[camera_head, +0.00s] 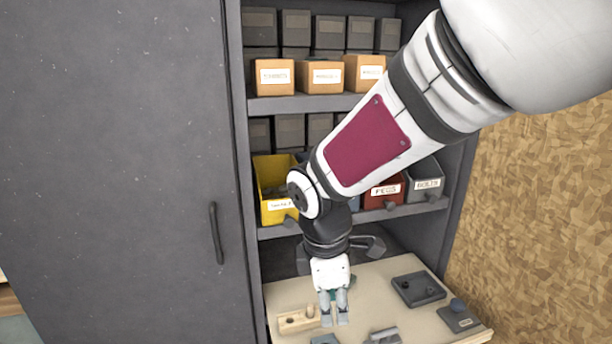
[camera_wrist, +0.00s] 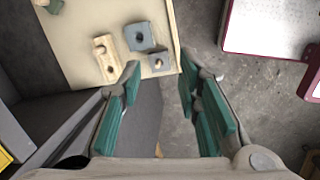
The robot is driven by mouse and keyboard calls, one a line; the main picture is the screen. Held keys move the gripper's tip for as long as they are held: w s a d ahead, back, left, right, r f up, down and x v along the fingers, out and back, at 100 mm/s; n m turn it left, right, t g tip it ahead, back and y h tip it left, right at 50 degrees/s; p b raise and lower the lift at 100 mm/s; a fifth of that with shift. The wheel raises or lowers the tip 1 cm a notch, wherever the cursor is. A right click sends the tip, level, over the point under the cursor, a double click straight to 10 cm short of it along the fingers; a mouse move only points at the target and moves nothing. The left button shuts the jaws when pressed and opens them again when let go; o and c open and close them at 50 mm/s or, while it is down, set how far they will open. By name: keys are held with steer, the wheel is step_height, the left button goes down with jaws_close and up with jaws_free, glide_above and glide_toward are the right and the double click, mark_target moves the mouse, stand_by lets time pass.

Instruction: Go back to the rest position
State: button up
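My gripper (camera_head: 334,307) hangs from the arm above the pale pull-out board (camera_head: 375,288) in the head view. In the wrist view my gripper (camera_wrist: 158,92) shows two teal-padded fingers spread apart with nothing between them. The fingertips are beside the edge of the board (camera_wrist: 82,28), near a wooden block (camera_wrist: 106,58) and a grey block with a hole (camera_wrist: 139,37). In the head view the wooden block (camera_head: 297,319) lies just left of the fingers.
A dark cabinet door (camera_head: 120,170) with a handle stands at left. Shelves hold a yellow bin (camera_head: 272,180), a red bin (camera_head: 384,191), a grey bin (camera_head: 427,182) and cardboard boxes (camera_head: 273,77). Dark blocks (camera_head: 418,288) lie on the board. Bare floor (camera_wrist: 195,35) shows beyond it.

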steer(key=s+d+r+m+t+p, duration=0.1)
steer(key=s+d+r+m, duration=0.6)
steer(key=s+m, duration=0.2)
steer(key=s+d+r+m+t+y+p, duration=0.1)
steer(key=s+d+r+m, duration=0.5)
steer(key=s+d+m, duration=0.2)
steer(key=s+m, duration=0.1)
steer(key=s, duration=0.1)
steer(key=shift+s+r+m+t+p, duration=0.3)
steer(key=shift+s+r+t+p, duration=0.05)
steer(key=shift+s+t+p, duration=0.05)
